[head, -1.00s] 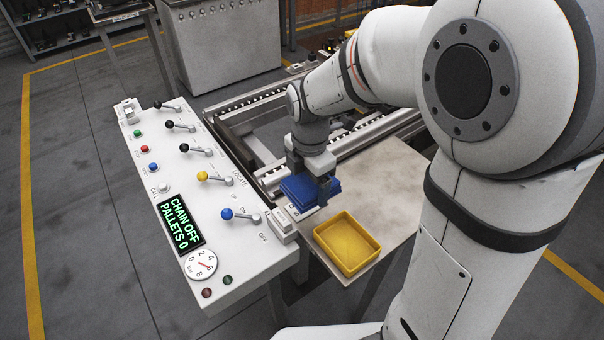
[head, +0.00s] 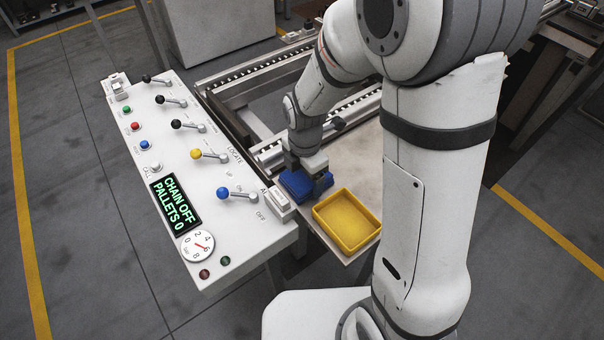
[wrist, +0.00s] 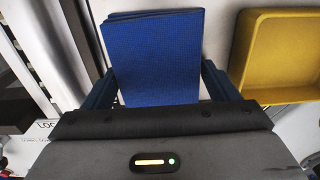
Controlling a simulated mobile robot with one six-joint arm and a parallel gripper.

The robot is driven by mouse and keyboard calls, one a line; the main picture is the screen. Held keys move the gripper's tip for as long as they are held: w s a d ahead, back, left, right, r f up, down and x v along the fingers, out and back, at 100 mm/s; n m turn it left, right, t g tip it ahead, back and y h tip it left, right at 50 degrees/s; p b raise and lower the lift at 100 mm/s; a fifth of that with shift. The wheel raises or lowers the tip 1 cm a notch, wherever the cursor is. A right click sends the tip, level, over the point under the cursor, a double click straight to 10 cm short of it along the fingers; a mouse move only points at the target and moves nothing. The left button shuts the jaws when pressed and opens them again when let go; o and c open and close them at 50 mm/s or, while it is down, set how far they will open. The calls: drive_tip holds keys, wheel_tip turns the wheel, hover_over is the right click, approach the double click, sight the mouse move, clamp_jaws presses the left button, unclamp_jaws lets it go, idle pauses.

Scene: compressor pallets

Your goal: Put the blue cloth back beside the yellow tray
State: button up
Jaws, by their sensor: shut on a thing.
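The blue cloth (head: 297,184) is a folded blue pad at the left end of the small table, just left of the yellow tray. It also shows in the wrist view (wrist: 153,58), lying flat between the jaws. My gripper (head: 308,184) points down and is shut on the cloth; in the wrist view its fingers (wrist: 160,88) flank it on both sides. The yellow tray (head: 349,245) is empty and stands on the table to the right of the cloth, with a gap between them. It also shows in the wrist view (wrist: 248,54). Whether the cloth touches the tabletop is hard to tell.
A white control panel (head: 180,225) with levers, buttons and a display stands close on the left. A conveyor frame (head: 262,85) runs behind the table. Bare tabletop (head: 352,160) lies behind the tray.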

drive_tip(key=shift+f, duration=0.1)
drive_tip(key=o, duration=1)
drive_tip(key=shift+c, duration=0.2)
wheel_tip(320, 180, up, 12)
drive_tip(key=p, duration=0.1)
drive_tip(key=s+d+r+m+t, duration=0.1)
drive_tip(key=s+d+m, duration=0.5)
drive_tip(key=m, duration=0.6)
drive_tip(key=s+d+r+m+t, duration=0.1)
drive_tip(key=s+d+r+m, duration=0.3)
drive_tip(key=m, duration=0.8)
drive_tip(key=shift+s+d+m, duration=0.4)
drive_tip(key=shift+s+d, duration=0.5)
drive_tip(key=shift+d, duration=0.15)
